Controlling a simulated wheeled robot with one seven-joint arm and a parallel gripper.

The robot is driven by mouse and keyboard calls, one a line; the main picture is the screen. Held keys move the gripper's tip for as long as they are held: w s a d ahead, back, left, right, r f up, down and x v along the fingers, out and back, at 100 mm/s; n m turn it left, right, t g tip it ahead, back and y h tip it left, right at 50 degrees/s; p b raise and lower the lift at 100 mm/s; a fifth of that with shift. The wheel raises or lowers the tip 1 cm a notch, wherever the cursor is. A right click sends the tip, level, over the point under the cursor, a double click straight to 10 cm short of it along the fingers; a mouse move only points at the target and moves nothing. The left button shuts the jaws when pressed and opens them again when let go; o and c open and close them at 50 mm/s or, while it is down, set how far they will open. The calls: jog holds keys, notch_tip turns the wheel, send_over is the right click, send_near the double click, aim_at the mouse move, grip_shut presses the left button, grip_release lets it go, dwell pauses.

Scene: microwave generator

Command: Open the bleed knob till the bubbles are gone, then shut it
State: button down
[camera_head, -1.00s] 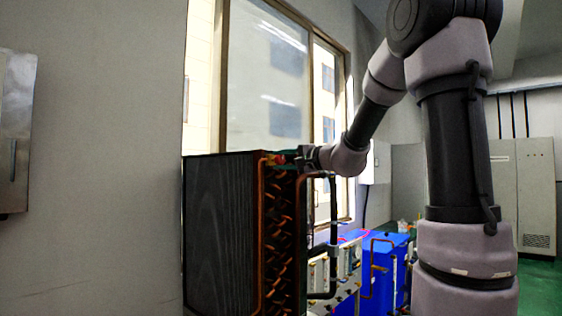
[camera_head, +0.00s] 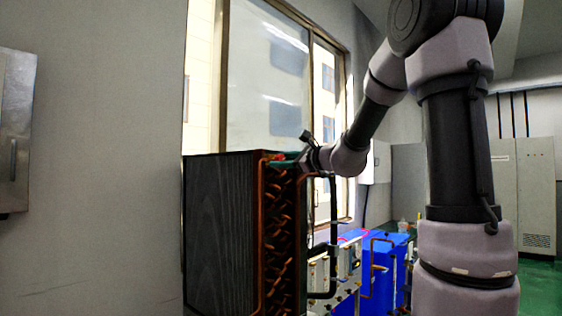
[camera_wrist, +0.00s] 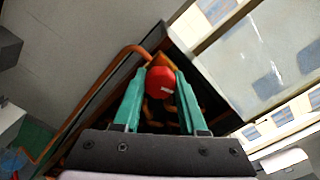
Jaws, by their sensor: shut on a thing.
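The red bleed knob (camera_wrist: 160,82) sits between the green fingers of my gripper (camera_wrist: 159,77) in the wrist view. It is faceted and has a small white mark. My gripper is shut on its sides. In the head view, the gripper (camera_head: 285,158) reaches in from the right at the top corner of the dark finned coil unit (camera_head: 222,235), and a little red of the knob shows there. No bubbles can be made out in either view.
Copper pipes (camera_head: 262,220) run down the coil unit's edge, and one bends close beside the knob in the wrist view. A window (camera_head: 265,90) is behind. A blue box (camera_head: 378,262) with pipework stands to the right.

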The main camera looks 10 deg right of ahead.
jog(key=shift+f+m, duration=0.15)
jog(key=shift+m, duration=2.05)
jog(key=shift+c, duration=2.3)
grip_release()
jog(key=v, duration=1.1)
